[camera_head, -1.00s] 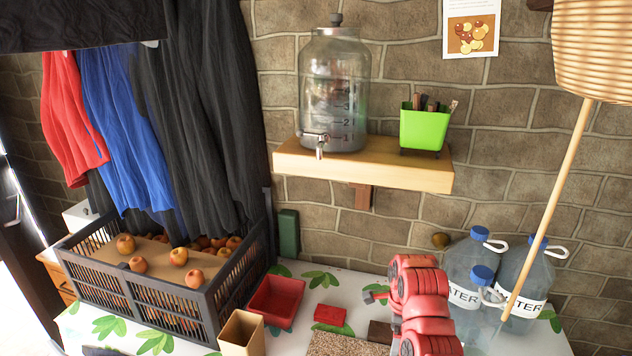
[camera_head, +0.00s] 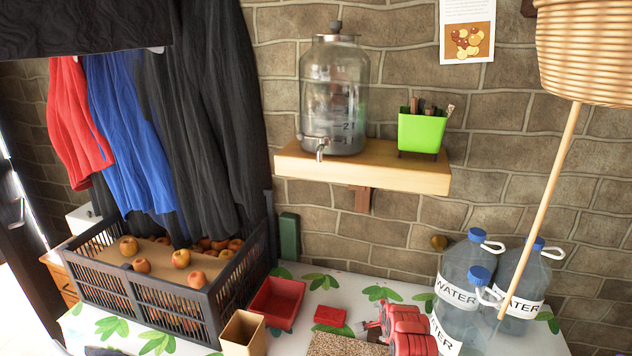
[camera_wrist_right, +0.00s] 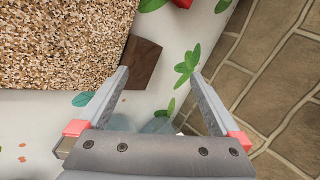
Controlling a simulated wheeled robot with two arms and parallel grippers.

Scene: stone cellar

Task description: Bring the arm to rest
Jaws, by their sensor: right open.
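My right arm (camera_head: 404,328) is red and stands at the bottom of the head view, in front of the water bottles. In the right wrist view my right gripper (camera_wrist_right: 160,75) is open, with nothing between its fingers. It points at the white, leaf-patterned tabletop (camera_wrist_right: 155,101). A dark brown block (camera_wrist_right: 140,62) lies near the left fingertip in that view; I cannot tell whether they touch. My left gripper is not in view.
A speckled mat (camera_head: 340,347), red block (camera_head: 330,316), red tray (camera_head: 276,304) and tan box (camera_head: 243,336) are on the table. A crate of apples (camera_head: 150,303) stands left. Bottles (camera_head: 512,302) and a slanted pole (camera_head: 545,215) stand right. A shelf (camera_head: 362,168) juts out above.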

